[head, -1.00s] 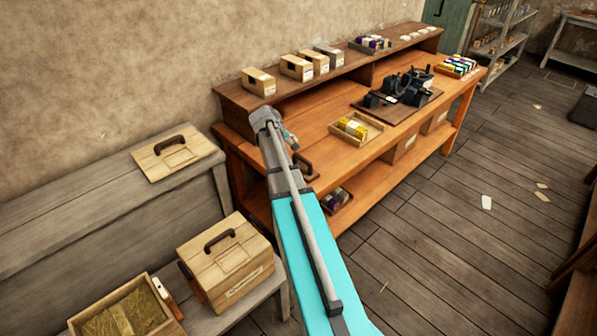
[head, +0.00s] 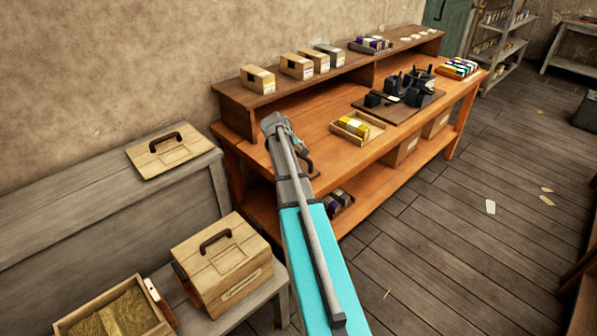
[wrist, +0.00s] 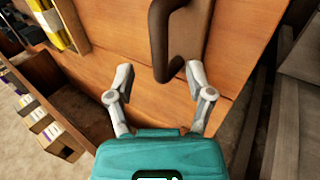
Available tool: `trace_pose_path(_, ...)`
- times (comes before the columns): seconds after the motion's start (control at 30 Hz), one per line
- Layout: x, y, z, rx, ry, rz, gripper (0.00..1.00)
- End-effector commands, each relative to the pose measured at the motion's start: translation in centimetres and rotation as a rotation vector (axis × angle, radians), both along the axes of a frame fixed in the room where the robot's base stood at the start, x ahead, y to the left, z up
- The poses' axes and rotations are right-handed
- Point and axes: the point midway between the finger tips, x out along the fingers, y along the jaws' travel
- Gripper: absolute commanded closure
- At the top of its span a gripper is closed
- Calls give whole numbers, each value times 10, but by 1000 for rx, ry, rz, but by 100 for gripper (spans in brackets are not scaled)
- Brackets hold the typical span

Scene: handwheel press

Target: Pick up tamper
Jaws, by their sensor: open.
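A brown wooden piece with a rounded handle, which I take to be the tamper (wrist: 178,38), is at the top middle of the wrist view, over the orange-brown bench top. In the head view only part of it (head: 309,165) shows at the near left end of the bench, beside my arm. My gripper (wrist: 157,76) is open, its two grey fingers apart. The lower end of the handle lies just beyond the fingertips, nearer the right finger; I cannot tell whether they touch.
A tray of yellow packets (head: 358,127) and a dark press on a board (head: 402,100) stand farther along the bench. The raised back shelf (head: 300,95) carries several small boxes. A grey bench (head: 100,205) with a lidded wooden box (head: 222,262) is at left.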

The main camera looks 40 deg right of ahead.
Motion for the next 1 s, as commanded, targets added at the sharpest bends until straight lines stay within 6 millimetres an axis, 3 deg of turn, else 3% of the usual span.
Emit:
trace_pose_path(0.47,1,-2,-3,0,0,0,32)
trace_pose_path(1.0,6,-24,-40,0,1,-1,32)
